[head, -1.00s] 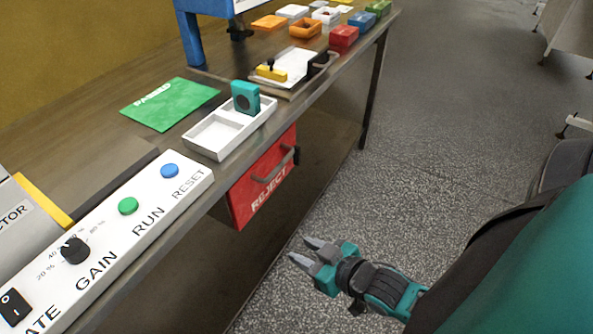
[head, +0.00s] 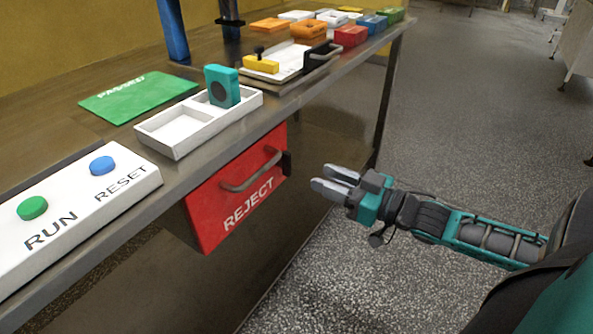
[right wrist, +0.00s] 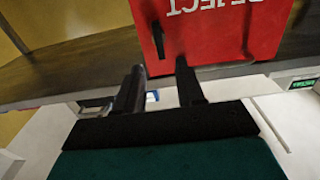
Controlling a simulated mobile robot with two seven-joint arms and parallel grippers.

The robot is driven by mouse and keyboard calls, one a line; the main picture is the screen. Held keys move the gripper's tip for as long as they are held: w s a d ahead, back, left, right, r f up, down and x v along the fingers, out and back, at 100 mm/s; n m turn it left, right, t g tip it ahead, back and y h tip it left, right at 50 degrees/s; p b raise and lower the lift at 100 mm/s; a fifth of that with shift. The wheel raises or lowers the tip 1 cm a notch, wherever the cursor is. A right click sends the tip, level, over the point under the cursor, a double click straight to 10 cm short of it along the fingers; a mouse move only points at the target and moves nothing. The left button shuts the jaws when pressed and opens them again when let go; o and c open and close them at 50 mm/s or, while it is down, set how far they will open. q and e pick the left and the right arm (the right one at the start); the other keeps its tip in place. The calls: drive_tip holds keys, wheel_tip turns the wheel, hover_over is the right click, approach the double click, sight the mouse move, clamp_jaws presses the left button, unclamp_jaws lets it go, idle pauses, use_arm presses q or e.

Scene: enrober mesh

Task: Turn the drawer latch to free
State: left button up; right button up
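The red REJECT drawer (head: 232,206) hangs under the bench edge in the head view, with a grey bar handle (head: 252,172) across its front. A small dark latch (head: 287,162) sits at the drawer's right edge; its exact turn is hard to read. The right wrist view shows the drawer front upside down (right wrist: 215,40) with the dark latch (right wrist: 157,40) on it. My right gripper (head: 325,178) is open and empty, to the right of the latch and apart from it. Its two fingers are spread in the right wrist view (right wrist: 160,66). My left gripper is not in view.
Above the drawer, a white divided tray (head: 172,132) holds a teal block (head: 222,86). A control panel (head: 75,205) with green and blue buttons lies at the left. A tray with a yellow piece (head: 261,64) and several coloured boxes stand farther back.

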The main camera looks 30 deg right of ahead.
sight(290, 163)
drive_tip(key=shift+b+x, duration=1.15)
drive_tip(key=shift+x, duration=2.85)
drive_tip(key=shift+c, duration=0.3)
clamp_jaws()
